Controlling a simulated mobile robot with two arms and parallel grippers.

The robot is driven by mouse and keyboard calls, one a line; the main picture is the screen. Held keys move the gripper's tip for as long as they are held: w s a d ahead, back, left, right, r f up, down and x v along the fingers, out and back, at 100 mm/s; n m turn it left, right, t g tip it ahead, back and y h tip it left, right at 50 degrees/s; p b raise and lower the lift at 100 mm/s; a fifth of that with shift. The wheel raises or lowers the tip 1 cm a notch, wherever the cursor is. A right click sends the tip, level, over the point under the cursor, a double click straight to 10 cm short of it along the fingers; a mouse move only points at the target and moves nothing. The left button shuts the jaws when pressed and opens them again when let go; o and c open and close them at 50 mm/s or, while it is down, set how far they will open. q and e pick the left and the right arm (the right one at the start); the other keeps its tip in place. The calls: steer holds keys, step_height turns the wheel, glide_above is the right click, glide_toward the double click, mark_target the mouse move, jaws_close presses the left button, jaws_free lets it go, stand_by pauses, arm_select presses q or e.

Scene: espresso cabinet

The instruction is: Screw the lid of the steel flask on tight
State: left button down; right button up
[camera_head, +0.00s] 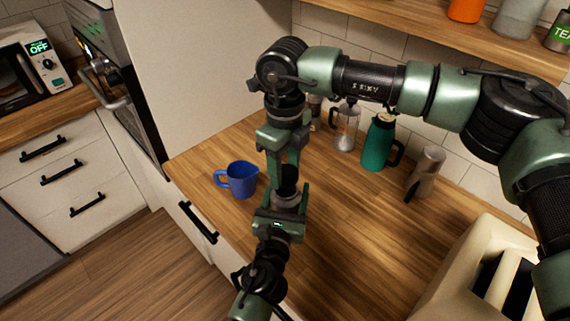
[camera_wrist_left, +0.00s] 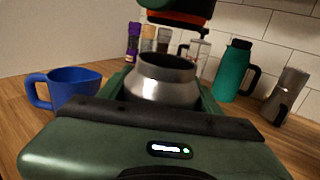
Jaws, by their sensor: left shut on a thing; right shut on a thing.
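The steel flask (camera_head: 287,200) stands upright over the counter, and my left gripper (camera_head: 284,206) is shut around its body. In the left wrist view the flask (camera_wrist_left: 163,85) shows a bare round mouth with a dark inside. My right gripper (camera_head: 286,172) points down from above and is shut on the black lid (camera_head: 288,176). The right fingers hide part of the lid, and the left fingers hide the lower flask.
A blue cup (camera_head: 242,180) stands left of the flask. Behind are a glass press (camera_head: 345,128), a green jug (camera_head: 377,145), a moka pot (camera_head: 427,170) and several spice jars (camera_wrist_left: 148,42). A cream toaster (camera_head: 455,277) is at lower right. The middle counter (camera_head: 355,220) is clear.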

mark_target(286, 210)
steer(key=shift+f, duration=0.25)
stand_by(0.3)
steer(key=shift+f, duration=0.8)
steer(key=shift+f, duration=0.6)
